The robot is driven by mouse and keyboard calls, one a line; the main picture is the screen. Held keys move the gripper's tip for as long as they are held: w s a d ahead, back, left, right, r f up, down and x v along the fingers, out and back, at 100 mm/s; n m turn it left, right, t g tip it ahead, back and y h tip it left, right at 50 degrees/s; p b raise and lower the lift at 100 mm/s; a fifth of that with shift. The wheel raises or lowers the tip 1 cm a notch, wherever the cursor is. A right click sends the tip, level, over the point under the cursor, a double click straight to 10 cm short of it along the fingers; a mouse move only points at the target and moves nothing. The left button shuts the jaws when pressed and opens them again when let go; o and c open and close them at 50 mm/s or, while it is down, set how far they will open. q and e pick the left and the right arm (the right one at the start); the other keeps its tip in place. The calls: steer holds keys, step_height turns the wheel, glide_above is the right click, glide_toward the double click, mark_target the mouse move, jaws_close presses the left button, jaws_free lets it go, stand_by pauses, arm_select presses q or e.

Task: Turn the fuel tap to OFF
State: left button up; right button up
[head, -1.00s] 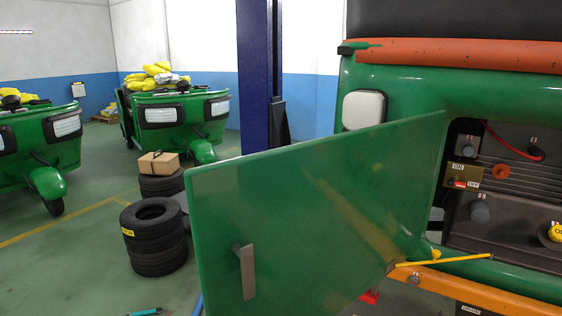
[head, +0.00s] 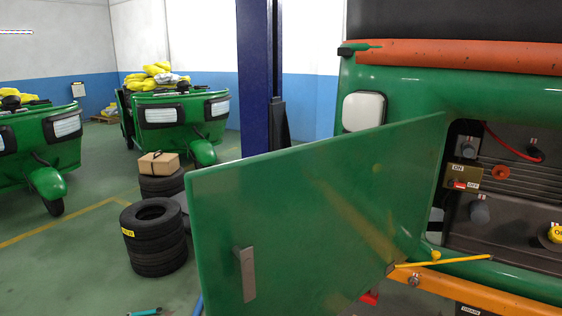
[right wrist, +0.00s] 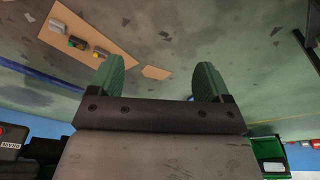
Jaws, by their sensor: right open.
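The fuel tap (head: 459,184) shows in the head view as a small red lever on a brass plate inside the open engine bay. The plate has an ON label (head: 458,168) at its upper left and an OFF label (head: 473,186) at its lower right. The lever lies low on the plate, close to the OFF label; its exact setting is too small to tell. My right gripper (right wrist: 158,82) shows in the right wrist view, with its two green fingers apart and nothing between them. Neither gripper shows in the head view.
The green door (head: 315,215) stands open left of the bay. A yellow rod (head: 460,260) lies across the bay's lower edge. A blue post (head: 255,75), stacked tyres (head: 155,245) and a box (head: 158,164) stand behind. The right wrist view shows a tan board (right wrist: 80,42) holding small items.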

steer(key=s+d+f+g, duration=0.1)
steer(key=s+d+f, duration=0.2)
steer(key=s+f, duration=1.5)
step_height(320, 180, down, 3)
steer(key=shift+g, duration=0.3)
